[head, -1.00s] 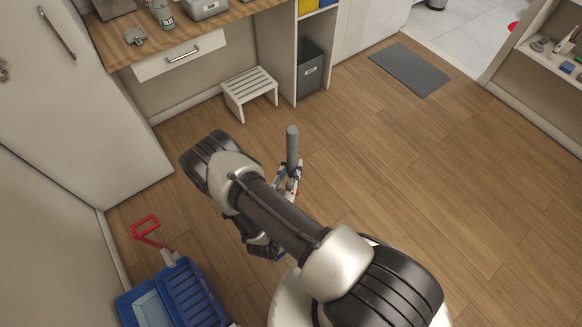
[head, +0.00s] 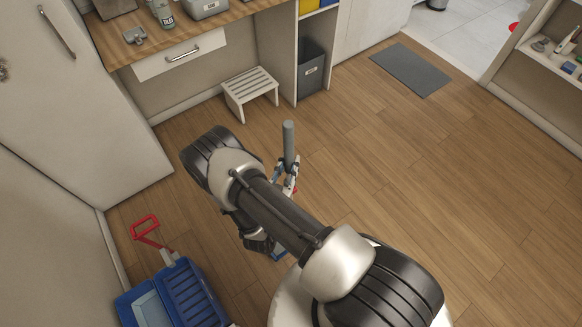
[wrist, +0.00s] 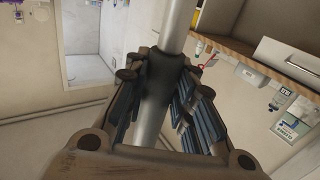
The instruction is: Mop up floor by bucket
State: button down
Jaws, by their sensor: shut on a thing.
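My gripper (head: 287,180) is shut around a grey pole, the mop handle (head: 289,140), which stands roughly upright above the floor (head: 400,200). The handle also passes between the fingers in the wrist view (wrist: 176,25). The mop's lower end is hidden behind my arm; a small blue patch shows below the arm, and I cannot tell what it is. The blue mop bucket (head: 193,295), with a red handle (head: 146,226), stands at the lower left, apart from my gripper and cut off by the bottom edge.
A white slatted stool (head: 250,90) stands beneath the counter at the back. A dark bin (head: 311,72) sits in the cabinet beside it. A grey mat (head: 410,69) lies near the tiled doorway. A shelf unit (head: 540,85) borders the right side. The wooden floor between is clear.

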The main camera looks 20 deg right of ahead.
jog(key=shift+w+a+b, duration=0.15)
jog(key=shift+w+a, duration=0.1)
jog(key=shift+w, duration=0.45)
jog(key=shift+w+a+b, duration=0.15)
jog(key=shift+w+a, duration=0.1)
jog(key=shift+w, duration=0.45)
jog(key=shift+w+a+b, duration=0.15)
jog(key=shift+w+a, duration=0.1)
jog(key=shift+w, duration=0.45)
jog(key=shift+s, duration=0.1)
jog(key=shift+s+d+p, duration=0.25)
jog(key=shift+s+d, duration=0.05)
jog(key=shift+s, duration=0.6)
jog(key=shift+s+d+p, duration=0.3)
jog(key=shift+s+d, duration=0.05)
jog(key=shift+s, duration=0.6)
jog(key=shift+s+d+p, duration=0.25)
jog(key=shift+s+d, duration=0.05)
jog(key=shift+s, duration=0.6)
jog(key=shift+w, duration=0.15)
jog(key=shift+w+a+b, duration=0.25)
jog(key=shift+w+a, duration=0.05)
jog(key=shift+w, duration=0.6)
jog(key=shift+w+a+b, duration=0.3)
jog(key=shift+w, duration=0.65)
jog(key=shift+w+a+b, duration=0.25)
jog(key=shift+w+a, duration=0.05)
jog(key=shift+w, duration=0.6)
jog(key=shift+r, duration=0.2)
